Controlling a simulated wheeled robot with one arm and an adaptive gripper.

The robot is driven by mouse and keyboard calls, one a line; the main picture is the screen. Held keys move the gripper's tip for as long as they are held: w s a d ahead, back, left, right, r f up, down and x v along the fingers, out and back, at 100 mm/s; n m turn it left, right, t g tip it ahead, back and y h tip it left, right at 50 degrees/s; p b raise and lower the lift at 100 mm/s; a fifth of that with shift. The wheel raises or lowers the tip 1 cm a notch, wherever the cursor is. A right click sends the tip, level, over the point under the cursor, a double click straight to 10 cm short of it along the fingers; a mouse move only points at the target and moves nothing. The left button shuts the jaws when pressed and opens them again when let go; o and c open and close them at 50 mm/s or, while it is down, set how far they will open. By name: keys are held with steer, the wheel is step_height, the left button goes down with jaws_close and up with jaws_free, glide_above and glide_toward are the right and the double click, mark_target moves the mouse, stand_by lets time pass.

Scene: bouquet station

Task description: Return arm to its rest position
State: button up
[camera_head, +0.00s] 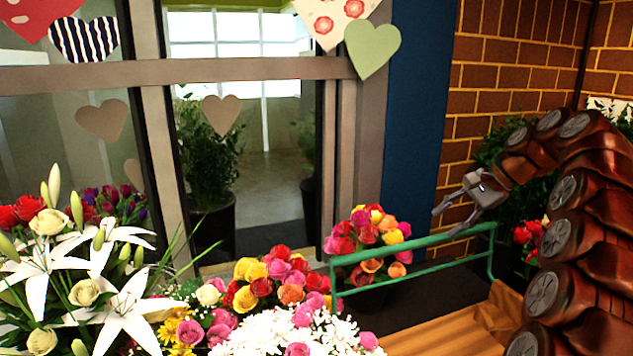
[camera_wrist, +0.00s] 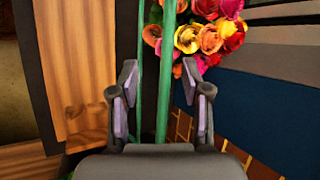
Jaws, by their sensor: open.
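My gripper (camera_head: 444,222) is at the right in the head view, at the end of my red-brown arm, just above the right part of a green rail (camera_head: 420,254). Its two fingers are spread and appear empty. In the wrist view my gripper (camera_wrist: 163,90) is open, with one finger on each side. The green rail (camera_wrist: 166,75) runs upright in that picture between the fingers. I cannot tell whether the gripper touches the rail.
A bunch of mixed roses (camera_head: 368,240) stands behind the rail. White lilies (camera_head: 100,270) and other bouquets (camera_head: 265,285) fill the left and middle front. A wooden surface (camera_head: 440,325) is largely bare. A brick wall (camera_head: 510,75) and leafy plants (camera_head: 500,150) are at the right.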

steer(key=s+a+f+n+g+h, duration=0.1)
steer(key=s+a+f+n+g, duration=0.15)
steer(key=s+a, duration=0.6)
steer(key=s+a+f+n+g+h, duration=0.1)
steer(key=s+a+f+n, duration=0.25)
steer(key=s+a, duration=0.55)
steer(key=s+d+f+n+h, duration=0.1)
steer(key=s+f, duration=0.3)
steer(key=s, duration=0.4)
steer(key=s+d+f+n+g+h, duration=0.1)
steer(key=s+f+n+h, duration=0.1)
steer(key=s, duration=0.7)
steer(key=s+d+f+n+h, duration=0.1)
steer(key=s+d+f+n, duration=0.1)
steer(key=s+f, duration=0.4)
steer(key=s+n, duration=0.1)
steer(key=s, duration=0.2)
steer(key=shift+f+g+h, duration=0.25)
steer(key=shift+g+h, duration=0.05)
steer(key=shift+g, duration=0.05)
